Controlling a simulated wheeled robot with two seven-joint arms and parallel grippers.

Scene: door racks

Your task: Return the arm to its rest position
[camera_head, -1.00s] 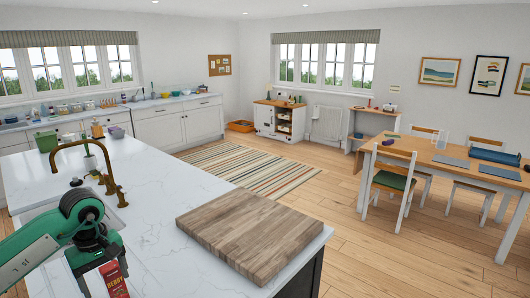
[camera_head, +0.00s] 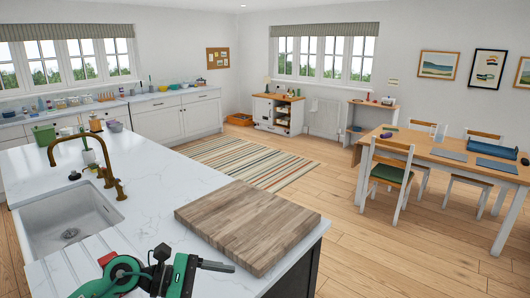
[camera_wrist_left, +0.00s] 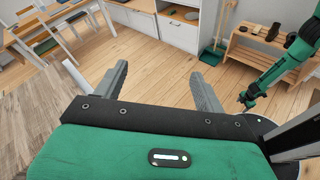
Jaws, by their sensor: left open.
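My left arm's green wrist is at the bottom of the head view, with its gripper (camera_head: 222,267) pointing right, in front of the wooden board's near-left side. In the left wrist view the two grey fingers of the left gripper (camera_wrist_left: 160,80) stand wide apart with nothing between them. Floorboards show beyond the fingers. Another green arm, mine, shows at the right of the left wrist view. Its dark end (camera_wrist_left: 246,100) is small, and its jaws cannot be made out.
A butcher-block board (camera_head: 248,222) lies on the white counter (camera_head: 150,190). The sink (camera_head: 68,222) and brass tap (camera_head: 90,160) are to its left. A small red thing (camera_head: 107,258) shows beside my arm. A dining table (camera_head: 440,152) and chairs stand at right.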

